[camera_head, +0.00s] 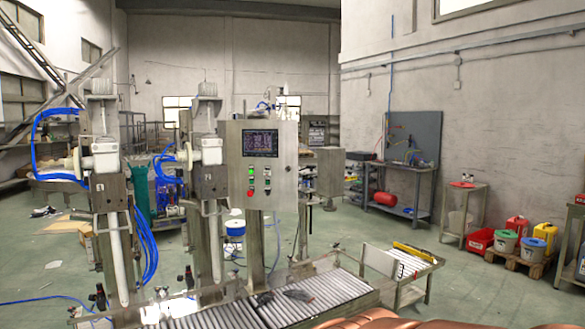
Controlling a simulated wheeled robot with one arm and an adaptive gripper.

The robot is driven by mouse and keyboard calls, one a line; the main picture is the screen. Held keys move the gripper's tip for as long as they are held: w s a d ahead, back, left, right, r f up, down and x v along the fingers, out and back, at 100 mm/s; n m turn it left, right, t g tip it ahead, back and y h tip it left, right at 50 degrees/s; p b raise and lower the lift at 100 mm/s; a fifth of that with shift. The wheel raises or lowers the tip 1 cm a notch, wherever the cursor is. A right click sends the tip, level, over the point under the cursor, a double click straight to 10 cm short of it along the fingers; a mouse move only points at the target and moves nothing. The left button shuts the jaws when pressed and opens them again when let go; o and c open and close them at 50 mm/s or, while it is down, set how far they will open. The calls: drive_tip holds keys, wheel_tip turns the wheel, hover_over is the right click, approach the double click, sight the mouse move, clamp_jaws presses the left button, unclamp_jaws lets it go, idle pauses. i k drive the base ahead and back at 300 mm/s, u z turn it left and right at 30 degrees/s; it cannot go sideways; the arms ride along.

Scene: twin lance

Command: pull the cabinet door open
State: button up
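A grey metal control cabinet (287,165) stands upright on a post in the middle of the view, behind the roller conveyor. Its flat front carries a dark screen (260,143), green and red buttons, and a small switch. The front looks closed, with no visible gap; I cannot make out a handle for certain. I cannot tell for sure that this is the cabinet the task names. My gripper is not in view.
A roller conveyor (318,297) and two filling machines with blue hoses stand in front and left. A small table (418,268) holds a yellow tool.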

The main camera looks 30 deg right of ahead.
sight(283, 188)
drive_tip(key=z, duration=1.55)
drive_tip(key=i, duration=3.3)
drive_tip(key=u, duration=2.3)
